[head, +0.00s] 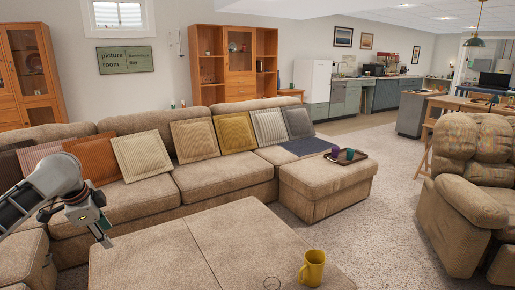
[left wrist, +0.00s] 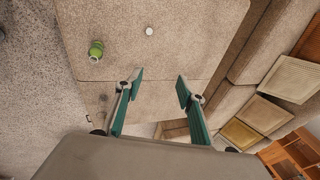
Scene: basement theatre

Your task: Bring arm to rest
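My left arm comes in from the left in the head view, and its gripper (head: 101,232) hangs in the air in front of the sofa, pointing down. In the left wrist view the left gripper (left wrist: 159,84) has its two green fingers apart, with nothing between them. Below it lies the tan upholstered surface (left wrist: 190,48). A green cup-like thing (left wrist: 96,50) and a small white round thing (left wrist: 149,31) are on that surface, apart from the fingers. My right gripper shows in neither view.
A yellow mug (head: 313,270) stands near the front edge of the large ottoman (head: 180,258). The sectional sofa (head: 225,182) with several cushions is behind. A tray (head: 346,158) with cups sits on its chaise. A recliner (head: 465,200) is at right. Carpet (head: 385,215) between is clear.

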